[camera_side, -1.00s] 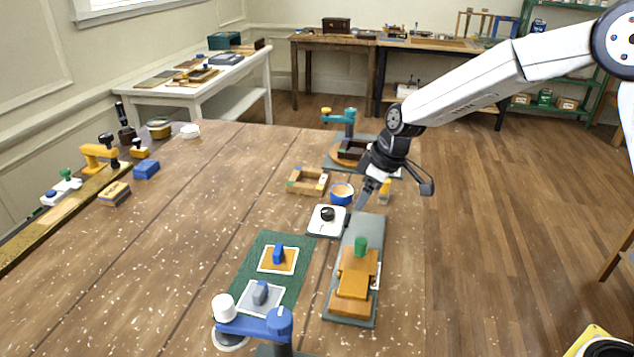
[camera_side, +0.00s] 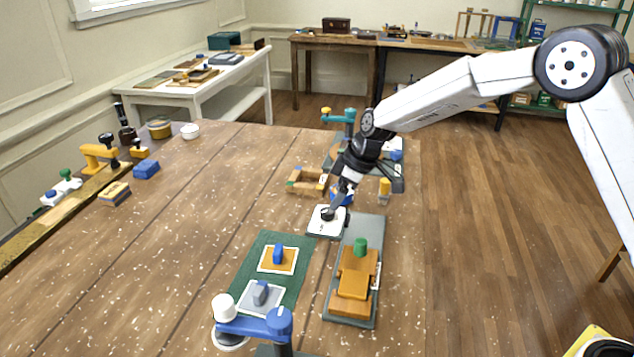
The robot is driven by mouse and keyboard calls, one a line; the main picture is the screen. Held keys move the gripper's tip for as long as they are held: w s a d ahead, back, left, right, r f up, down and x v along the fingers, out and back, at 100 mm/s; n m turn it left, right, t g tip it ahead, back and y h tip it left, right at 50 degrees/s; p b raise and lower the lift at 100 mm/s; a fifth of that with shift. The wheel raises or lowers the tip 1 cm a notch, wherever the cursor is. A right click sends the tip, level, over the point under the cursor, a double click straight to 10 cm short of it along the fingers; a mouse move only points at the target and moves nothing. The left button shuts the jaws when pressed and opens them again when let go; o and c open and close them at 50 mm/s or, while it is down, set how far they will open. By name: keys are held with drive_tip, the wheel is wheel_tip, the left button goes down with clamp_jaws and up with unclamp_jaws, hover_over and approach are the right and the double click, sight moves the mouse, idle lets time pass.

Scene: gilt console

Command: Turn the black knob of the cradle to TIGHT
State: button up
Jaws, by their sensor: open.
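A black knob (camera_side: 326,214) sits on top of a white square block (camera_side: 322,230) near the middle right of the table. I cannot read any TIGHT marking on it at this size. My gripper (camera_side: 332,207) points down right at the knob, and its fingers partly cover it. The jaws are open; I cannot tell whether a finger touches the knob. A grey base plate with an orange sliding block (camera_side: 356,275) and a green knob (camera_side: 360,246) lies just right of the white block.
A blue bowl (camera_side: 347,199) is partly hidden behind my gripper. A yellow bottle (camera_side: 384,187) and a wooden frame (camera_side: 304,182) stand close by. A green mat (camera_side: 270,250) and a blue-armed stand (camera_side: 250,326) are in front. The table's middle left is clear.

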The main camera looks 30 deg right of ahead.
sight(329, 210)
drive_tip(key=shift+x, duration=2.55)
clamp_jaws()
